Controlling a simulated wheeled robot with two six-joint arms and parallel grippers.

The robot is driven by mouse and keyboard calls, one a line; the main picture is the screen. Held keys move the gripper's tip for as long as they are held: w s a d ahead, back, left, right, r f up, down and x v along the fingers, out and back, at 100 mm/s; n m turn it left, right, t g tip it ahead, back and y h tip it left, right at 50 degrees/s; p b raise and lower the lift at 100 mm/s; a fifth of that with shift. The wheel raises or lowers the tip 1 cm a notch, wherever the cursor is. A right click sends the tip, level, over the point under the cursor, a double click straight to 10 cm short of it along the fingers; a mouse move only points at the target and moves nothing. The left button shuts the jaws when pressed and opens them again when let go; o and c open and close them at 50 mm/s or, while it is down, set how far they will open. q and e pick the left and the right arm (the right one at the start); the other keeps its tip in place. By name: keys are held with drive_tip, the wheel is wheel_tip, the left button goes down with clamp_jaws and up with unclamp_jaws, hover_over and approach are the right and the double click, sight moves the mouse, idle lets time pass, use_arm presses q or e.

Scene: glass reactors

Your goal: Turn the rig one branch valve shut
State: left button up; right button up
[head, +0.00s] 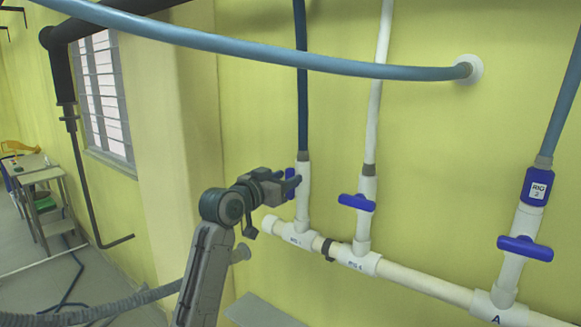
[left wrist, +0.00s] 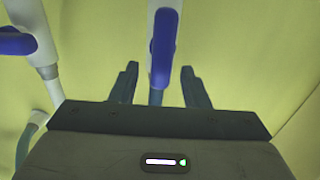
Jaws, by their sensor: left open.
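The rig one branch valve is on the leftmost white branch pipe (head: 304,205), above the pipe label that seems to read RIG 1. Its blue handle (head: 290,177) is mostly hidden behind my left gripper (head: 291,184) in the head view. In the left wrist view the blue handle (left wrist: 162,48) is long and upright, in line with its pipe. My left gripper (left wrist: 159,78) is open, with one finger on each side of the handle in that view. Gaps show on both sides; I cannot tell how deep the handle sits between the fingers. My right gripper is not in view.
A second branch (head: 365,215) to the right has a blue handle (head: 356,202) lying across its pipe. Further right is another blue handle (head: 525,248), also crosswise. A blue hose (head: 290,58) crosses above. The white manifold pipe (head: 420,282) runs below the valves, along a yellow wall.

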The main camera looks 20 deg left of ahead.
use_arm(q)
drive_tip(key=shift+p+x, duration=0.35)
drive_tip(key=shift+x, duration=0.65)
drive_tip(key=shift+w, duration=0.35)
clamp_jaws()
drive_tip(key=shift+d, duration=0.1)
